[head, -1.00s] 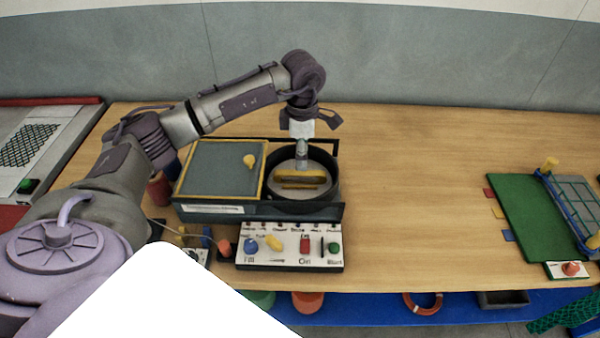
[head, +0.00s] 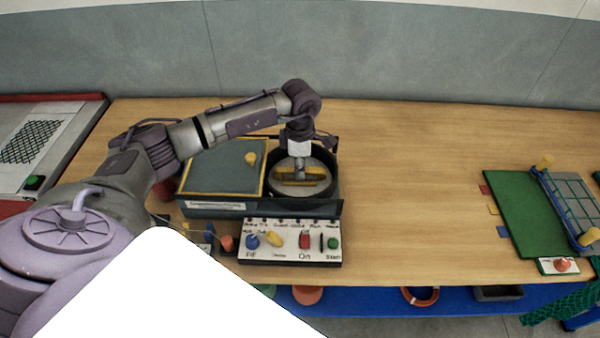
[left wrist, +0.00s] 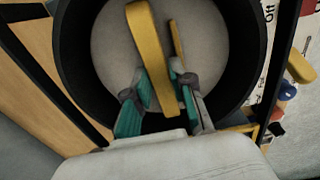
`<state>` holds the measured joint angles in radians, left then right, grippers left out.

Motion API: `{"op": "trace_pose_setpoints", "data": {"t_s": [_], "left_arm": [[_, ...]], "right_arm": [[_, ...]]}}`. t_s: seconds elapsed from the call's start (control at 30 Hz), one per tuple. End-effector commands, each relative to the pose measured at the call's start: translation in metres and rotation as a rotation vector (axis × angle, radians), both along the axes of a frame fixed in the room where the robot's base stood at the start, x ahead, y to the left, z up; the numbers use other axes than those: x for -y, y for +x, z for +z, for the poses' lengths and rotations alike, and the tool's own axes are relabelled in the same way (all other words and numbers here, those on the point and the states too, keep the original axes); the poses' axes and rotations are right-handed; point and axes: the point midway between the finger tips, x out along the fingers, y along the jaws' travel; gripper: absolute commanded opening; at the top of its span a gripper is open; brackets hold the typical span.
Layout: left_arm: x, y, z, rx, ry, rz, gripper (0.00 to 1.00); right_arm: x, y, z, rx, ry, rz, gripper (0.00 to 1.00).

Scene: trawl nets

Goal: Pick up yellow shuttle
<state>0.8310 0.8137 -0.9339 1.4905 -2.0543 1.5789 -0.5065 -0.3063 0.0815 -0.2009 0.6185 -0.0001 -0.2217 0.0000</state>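The yellow shuttle (head: 286,180) is a long yellow bar in the round black-walled bowl (head: 333,186) at the middle of the bench. In the left wrist view the shuttle (left wrist: 148,50) runs lengthwise between my fingers, over the pale bowl floor. My left gripper (head: 299,172) points down into the bowl over the shuttle. Its teal-padded fingers (left wrist: 160,84) stand apart, one on each side of the shuttle. Whether either finger touches it is hard to tell. A thinner yellow strip (left wrist: 177,45) lies beside the shuttle. My right gripper is not in view.
A grey panel box with a yellow edge (head: 222,166) adjoins the bowl's left. A control panel with buttons (head: 290,241) stands in front. A green board with a blue-framed rack (head: 520,212) is at the right. The bench between is clear.

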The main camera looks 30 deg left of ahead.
Motion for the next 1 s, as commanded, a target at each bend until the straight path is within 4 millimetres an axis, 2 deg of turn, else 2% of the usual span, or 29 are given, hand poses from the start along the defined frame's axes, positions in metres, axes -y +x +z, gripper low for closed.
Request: {"op": "trace_pose_setpoints", "data": {"t_s": [0.03, 0.1, 0.47, 0.67, 0.77, 1.0], "left_arm": [[0.0, 0.0, 0.0, 0.0, 0.0, 0.0, 0.1], [0.0, 0.0, 0.0, 0.0, 0.0, 0.0, 0.0], [0.0, 0.0, 0.002, 0.001, 0.001, 0.0, 0.0], [0.0, 0.001, 0.019, 0.006, 0.0, 0.0, 0.0], [-0.001, 0.002, 0.038, 0.008, 0.0, -0.001, 0.0], [0.053, 0.018, 0.07, 0.007, -0.003, -0.005, 0.0]], "right_arm": [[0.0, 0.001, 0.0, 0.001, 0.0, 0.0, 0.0], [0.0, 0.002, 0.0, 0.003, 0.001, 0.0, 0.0], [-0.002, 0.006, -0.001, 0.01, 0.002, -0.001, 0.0], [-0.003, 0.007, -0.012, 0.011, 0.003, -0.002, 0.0], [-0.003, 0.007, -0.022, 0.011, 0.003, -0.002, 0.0], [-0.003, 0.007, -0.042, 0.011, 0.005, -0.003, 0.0]]}}
